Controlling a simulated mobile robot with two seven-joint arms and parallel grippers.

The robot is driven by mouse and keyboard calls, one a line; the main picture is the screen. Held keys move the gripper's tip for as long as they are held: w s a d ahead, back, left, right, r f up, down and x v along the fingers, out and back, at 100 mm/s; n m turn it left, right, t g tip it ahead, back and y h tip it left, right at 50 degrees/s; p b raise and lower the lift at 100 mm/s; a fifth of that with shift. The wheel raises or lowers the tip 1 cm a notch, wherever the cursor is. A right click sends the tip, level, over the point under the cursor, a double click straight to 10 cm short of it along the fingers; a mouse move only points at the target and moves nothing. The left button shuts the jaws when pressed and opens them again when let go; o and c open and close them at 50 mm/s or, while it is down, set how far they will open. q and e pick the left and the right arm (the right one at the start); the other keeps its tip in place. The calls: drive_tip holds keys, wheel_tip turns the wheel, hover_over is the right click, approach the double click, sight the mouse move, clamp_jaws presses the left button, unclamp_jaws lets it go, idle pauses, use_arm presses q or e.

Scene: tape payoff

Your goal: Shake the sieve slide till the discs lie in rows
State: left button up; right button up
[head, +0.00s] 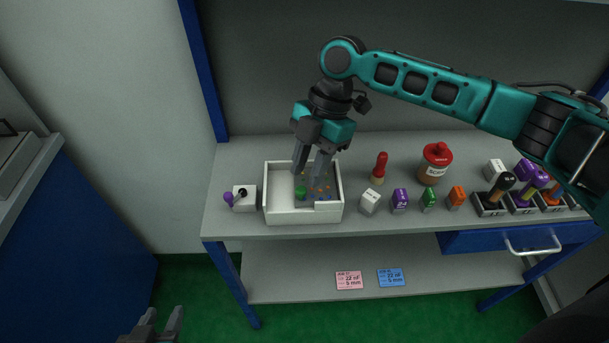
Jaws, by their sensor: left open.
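A white open-topped tray (268,190) stands on the bench left of centre. Inside it lies a dark grey plate (318,199), seemingly the sieve slide, with small orange and blue specks on it that look like discs; whether they lie in rows is too small to tell. A small green knob (300,192) shows at the plate's left side. My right gripper (306,176) points down into the tray with its fingers apart, above the knob and plate, hiding part of both. My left gripper (162,327) is open and empty at the bottom edge, well away from the bench.
A white block with a purple-knobbed lever (243,198) stands left of the tray. To its right are a red-topped tool (379,168), a red-lidded jar (434,163), several small coloured blocks and stamps in holders. Pink (349,280) and blue (391,278) cards lie on the lower shelf.

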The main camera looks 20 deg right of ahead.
sight(301, 188)
drive_tip(key=shift+x, duration=1.65)
drive_tip(key=shift+r, duration=0.1)
drive_tip(key=shift+c, duration=0.2)
clamp_jaws()
